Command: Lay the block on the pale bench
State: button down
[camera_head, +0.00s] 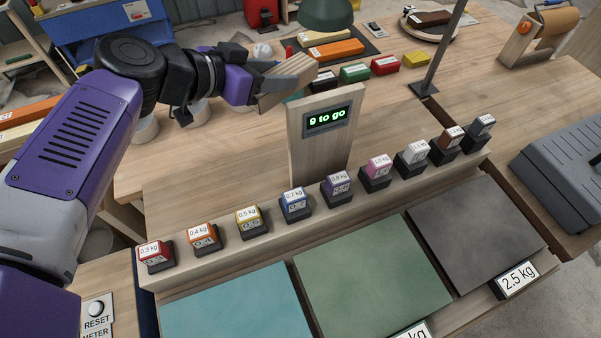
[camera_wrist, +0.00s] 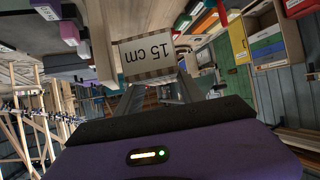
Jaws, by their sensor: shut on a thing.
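My gripper (camera_head: 282,82) is shut on a wooden block (camera_head: 297,73), held above the pale wooden bench (camera_head: 395,112) behind the display post. In the wrist view the block (camera_wrist: 150,52) shows an end label reading "15 cm", upside down, with striped wood edges. The block is tilted in the head view. My gripper covers part of it there. I cannot tell the exact gap between the block and the bench top.
A display post (camera_head: 318,150) reading "9 to go" stands just in front. A ledge (camera_head: 230,245) holds several small coloured weight cubes. Teal, green and grey pads (camera_head: 375,275) lie nearer. Behind are coloured blocks (camera_head: 355,72), a green lamp (camera_head: 326,12) and a metal pole (camera_head: 445,48).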

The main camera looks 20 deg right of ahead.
notch_tip(320, 180, down, 22)
jog(key=b, duration=0.5)
jog(key=shift+f, duration=0.15)
jog(key=shift+f+b, duration=0.3)
jog(key=shift+f, duration=2)
jog(key=c, duration=1)
grip_release()
jog(key=shift+f, duration=0.1)
